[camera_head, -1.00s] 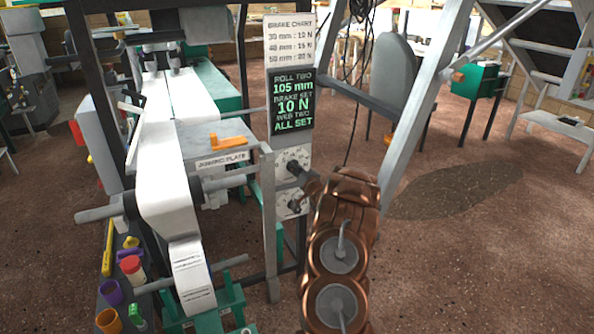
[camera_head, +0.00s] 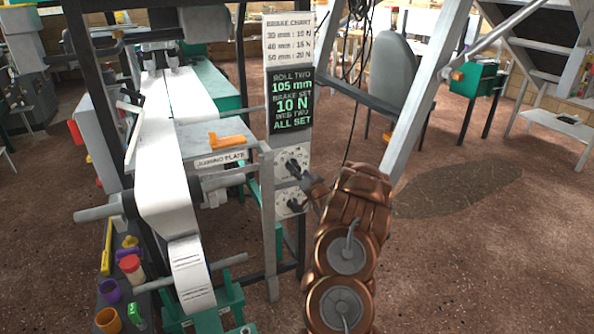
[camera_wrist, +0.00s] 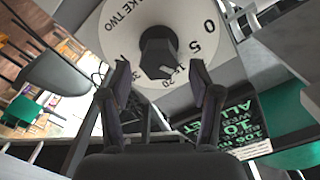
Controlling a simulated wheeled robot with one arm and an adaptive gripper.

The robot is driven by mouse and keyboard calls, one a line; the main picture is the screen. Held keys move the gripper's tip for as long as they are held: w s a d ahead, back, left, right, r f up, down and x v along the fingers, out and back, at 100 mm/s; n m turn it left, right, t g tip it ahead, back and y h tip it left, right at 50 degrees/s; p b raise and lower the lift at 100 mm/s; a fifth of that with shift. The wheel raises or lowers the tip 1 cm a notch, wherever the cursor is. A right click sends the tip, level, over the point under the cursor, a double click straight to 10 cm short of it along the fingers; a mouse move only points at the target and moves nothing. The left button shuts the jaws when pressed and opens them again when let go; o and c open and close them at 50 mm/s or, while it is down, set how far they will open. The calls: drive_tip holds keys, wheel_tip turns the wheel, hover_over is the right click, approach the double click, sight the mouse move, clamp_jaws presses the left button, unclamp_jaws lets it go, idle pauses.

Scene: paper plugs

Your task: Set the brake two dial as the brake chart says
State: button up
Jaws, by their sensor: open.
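The brake two dial (camera_wrist: 115,38) is a white disc in the wrist view, with a dark faceted knob (camera_wrist: 158,52) at its centre. The 0 and 5 marks are clear; the marks by the fingers are partly hidden, and I cannot read the setting exactly. My gripper (camera_wrist: 159,72) is open, one finger on each side of the knob's lower part; contact is not visible. In the head view my gripper (camera_head: 312,184) is beside the dial panel (camera_head: 281,178), which has two knobs. The brake chart (camera_head: 289,40) lists 30 mm: 10 N, 40 mm: 15 N, 50 mm: 20 N.
The screen (camera_head: 291,100) below the chart reads roll two 105 mm, brake set 10 N, web two all set. A grey post (camera_head: 268,220) stands just left of the dials, and a slanted grey beam (camera_head: 425,95) rises to the right.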

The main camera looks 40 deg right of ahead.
drive_tip(key=v, duration=0.8)
drive_tip(key=shift+s+a, duration=0.15)
drive_tip(key=shift+s, duration=0.2)
idle(0.5)
